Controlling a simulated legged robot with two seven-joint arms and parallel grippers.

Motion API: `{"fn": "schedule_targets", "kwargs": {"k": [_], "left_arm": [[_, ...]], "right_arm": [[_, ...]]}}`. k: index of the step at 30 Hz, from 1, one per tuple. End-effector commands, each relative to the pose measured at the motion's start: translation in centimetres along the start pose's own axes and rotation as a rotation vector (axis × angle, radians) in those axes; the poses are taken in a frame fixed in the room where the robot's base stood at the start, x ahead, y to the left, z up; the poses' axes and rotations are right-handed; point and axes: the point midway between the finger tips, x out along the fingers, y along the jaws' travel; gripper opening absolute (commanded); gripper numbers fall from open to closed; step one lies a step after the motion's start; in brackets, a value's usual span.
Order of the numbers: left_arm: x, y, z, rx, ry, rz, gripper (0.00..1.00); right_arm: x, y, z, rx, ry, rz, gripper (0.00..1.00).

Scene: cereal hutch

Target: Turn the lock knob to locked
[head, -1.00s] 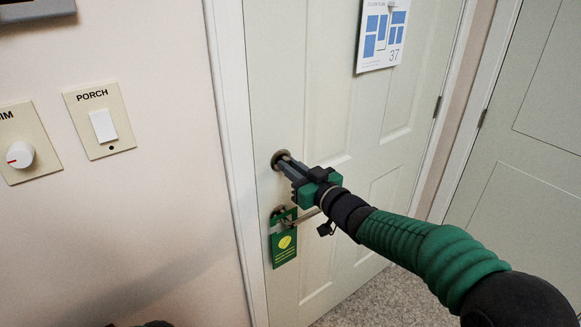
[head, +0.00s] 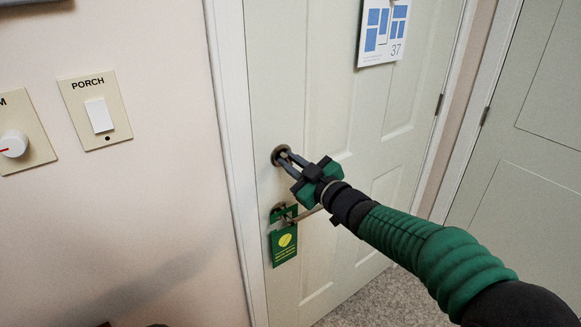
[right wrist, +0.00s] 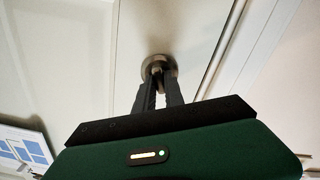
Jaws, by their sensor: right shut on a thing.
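The lock knob (head: 281,155) is a small round metal fitting on the pale door (head: 330,120), above the door handle. In the right wrist view the knob (right wrist: 158,69) shows at the tips of my fingers, its middle part between them. My right gripper (head: 284,157) is shut on the knob, its fingers pointing at the door. The fingertips hide part of the knob, so its exact turn is hard to tell. My left gripper is not clearly in view.
A lever handle (head: 303,215) with a green hang tag (head: 284,244) is just below my right gripper. A porch switch (head: 99,115) and a dial (head: 13,144) are on the wall at left.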

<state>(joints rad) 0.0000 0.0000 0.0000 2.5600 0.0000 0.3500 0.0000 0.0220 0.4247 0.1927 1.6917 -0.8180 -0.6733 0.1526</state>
Motion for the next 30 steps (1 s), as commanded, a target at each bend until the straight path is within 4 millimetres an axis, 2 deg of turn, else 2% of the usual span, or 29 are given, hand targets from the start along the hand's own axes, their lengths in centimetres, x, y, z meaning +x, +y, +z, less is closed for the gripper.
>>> {"fn": "schedule_targets", "kwargs": {"k": [30], "left_arm": [[6.6, 0.0, 1.6, 0.0, 0.0, 0.0, 0.53]], "right_arm": [[0.1, -0.7, 0.6, -0.927, 0.0, -0.004, 0.0]]}}
